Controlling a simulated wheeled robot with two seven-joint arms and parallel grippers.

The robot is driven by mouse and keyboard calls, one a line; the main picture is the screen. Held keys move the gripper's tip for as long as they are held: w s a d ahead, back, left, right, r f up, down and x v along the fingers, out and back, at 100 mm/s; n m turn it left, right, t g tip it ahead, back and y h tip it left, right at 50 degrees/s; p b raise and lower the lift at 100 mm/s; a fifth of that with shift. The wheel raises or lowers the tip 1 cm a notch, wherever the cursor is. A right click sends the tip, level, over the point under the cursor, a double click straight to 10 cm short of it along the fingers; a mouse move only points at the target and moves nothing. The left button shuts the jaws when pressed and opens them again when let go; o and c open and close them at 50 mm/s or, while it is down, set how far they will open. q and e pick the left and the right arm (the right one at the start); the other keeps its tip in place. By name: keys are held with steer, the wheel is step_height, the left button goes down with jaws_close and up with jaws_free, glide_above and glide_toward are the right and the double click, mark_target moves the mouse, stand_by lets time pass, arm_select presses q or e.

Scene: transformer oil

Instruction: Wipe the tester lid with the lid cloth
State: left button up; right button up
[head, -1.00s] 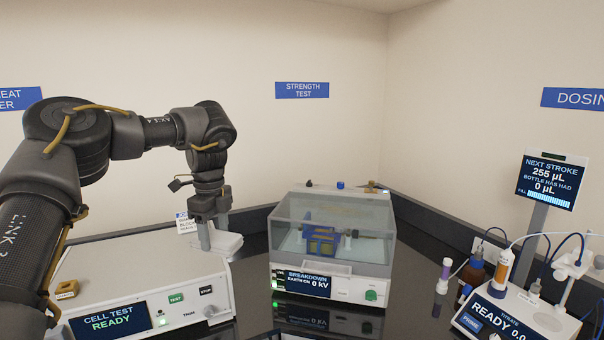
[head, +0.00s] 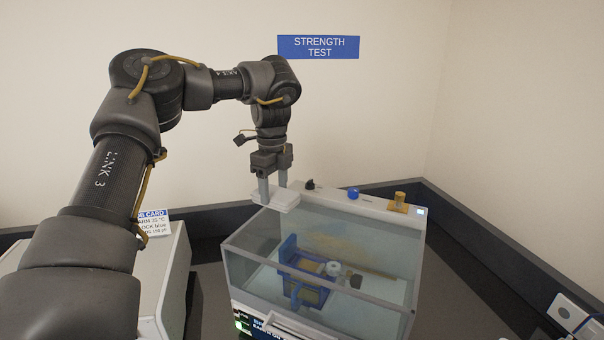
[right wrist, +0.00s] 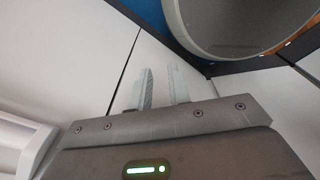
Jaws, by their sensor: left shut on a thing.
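The tester (head: 412,216) stands at the lower middle of the head view, under a clear box-shaped lid (head: 345,285) that looks closed. A blue cell with electrodes (head: 300,275) shows through the lid. My left gripper (head: 273,188) points down at the tester's back left corner, shut on a flat white pad, which I take to be the lid cloth (head: 287,202). The cloth overlaps the lid's back left corner in the picture; I cannot tell whether it touches. My right gripper (right wrist: 161,88) shows only in the right wrist view, its fingers apart with nothing between them.
A blue knob (head: 353,193) and a brass-coloured fitting (head: 400,203) stand up along the tester's back edge. A pale instrument with a card (head: 155,224) is at left, partly behind my left arm. A dark raised edge (head: 470,230) runs along the wall.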

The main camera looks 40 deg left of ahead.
mark_target(274, 205)
arm_select(q)
steer(key=shift+w, duration=0.35)
steer(key=shift+s+a+r, duration=0.1)
steer(key=shift+s+r, duration=0.1)
steer(key=shift+s, duration=0.5)
steer(key=shift+s+f, duration=0.15)
steer(key=shift+f, duration=0.05)
steer(key=f, duration=0.2)
steer(key=w+f, duration=0.1)
steer(key=f, duration=0.1)
steer(key=shift+w, duration=0.15)
steer(key=shift+f, duration=0.3)
steer(key=shift+s+f, duration=0.3)
steer(key=shift+s, duration=0.05)
steer(key=shift+f, duration=0.15)
steer(key=shift+w, duration=0.15)
arm_select(e)
steer(key=shift+s, duration=0.25)
